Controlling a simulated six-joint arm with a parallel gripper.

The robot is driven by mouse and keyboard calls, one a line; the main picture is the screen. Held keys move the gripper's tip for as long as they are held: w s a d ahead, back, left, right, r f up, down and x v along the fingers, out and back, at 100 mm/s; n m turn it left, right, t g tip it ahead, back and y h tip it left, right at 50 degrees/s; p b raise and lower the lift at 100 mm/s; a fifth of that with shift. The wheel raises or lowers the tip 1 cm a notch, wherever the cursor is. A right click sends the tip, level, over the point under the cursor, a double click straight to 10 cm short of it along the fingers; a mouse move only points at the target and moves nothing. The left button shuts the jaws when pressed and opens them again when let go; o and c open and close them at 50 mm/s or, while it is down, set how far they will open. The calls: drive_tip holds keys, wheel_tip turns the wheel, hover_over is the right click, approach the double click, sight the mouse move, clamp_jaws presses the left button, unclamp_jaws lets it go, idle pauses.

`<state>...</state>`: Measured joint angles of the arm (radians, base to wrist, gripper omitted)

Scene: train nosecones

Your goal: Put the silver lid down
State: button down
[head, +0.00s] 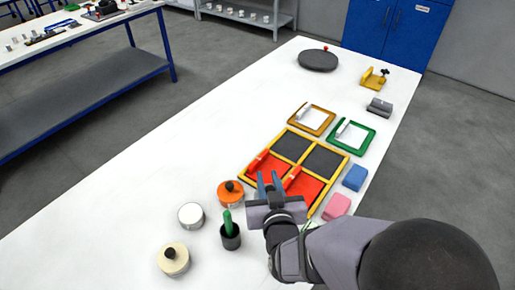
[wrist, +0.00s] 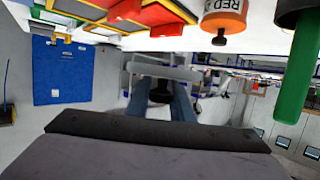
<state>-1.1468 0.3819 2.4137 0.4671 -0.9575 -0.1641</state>
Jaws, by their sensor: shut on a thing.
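My gripper (head: 268,180) is above the near side of the red and black tray, with its blue fingers pointing away from the head camera. In the wrist view the fingers (wrist: 161,90) are shut on the black knob of the silver lid (wrist: 165,72), a grey disc seen nearly edge-on beyond the fingertips. I cannot make out the lid in the head view. A silver can (head: 190,215) with a pale top and no knob stands to the left of my gripper.
An orange can (head: 230,193) and a cream can (head: 173,261), both with dark knobs, and a black cup (head: 230,238) with a green handle stand nearby. The framed tray (head: 322,212) holds red-handled pieces. The white table is clear to the left.

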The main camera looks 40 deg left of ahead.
drive_tip(key=shift+s+a+f, duration=0.15)
drive_tip(key=shift+s+f, duration=0.1)
drive_tip(key=shift+f+p, duration=0.4)
drive_tip(key=shift+f, duration=4.5)
drive_tip(key=shift+f, duration=0.1)
drive_tip(key=shift+f+b, duration=0.35)
drive_tip(key=shift+b, duration=0.1)
drive_tip(key=shift+f, duration=0.2)
drive_tip(key=c, duration=1.6)
unclamp_jaws()
drive_tip(key=shift+f, duration=0.1)
drive_tip(key=shift+o, duration=0.2)
